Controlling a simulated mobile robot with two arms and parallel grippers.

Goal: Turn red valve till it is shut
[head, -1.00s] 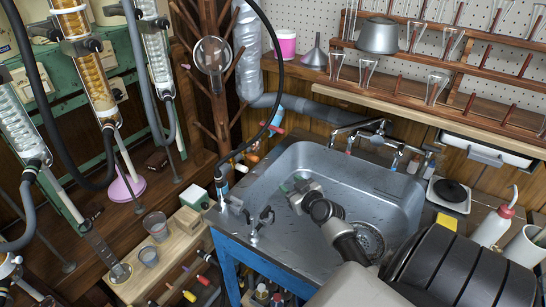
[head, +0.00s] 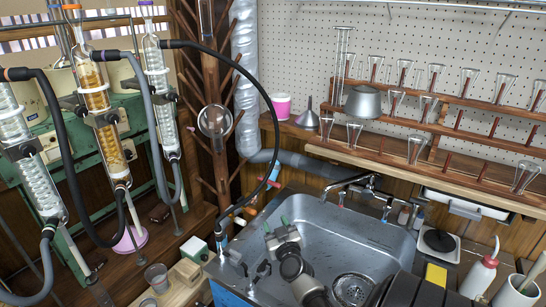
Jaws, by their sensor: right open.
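Small red parts show at two places. One is a red-and-blue fitting (head: 274,180) by the grey pipe behind the sink's back left corner. The other is a small red tip (head: 341,198) under the chrome faucet (head: 368,186). I cannot tell which is the red valve, or how far it is turned. My left gripper is not in view.
The metal sink (head: 325,225) has free room right of my gripper. A black hose (head: 262,95) arches down to fittings at the sink's left rim. Glass condensers (head: 103,110) stand at left. A wooden rack of glassware (head: 440,130) is on the back wall.

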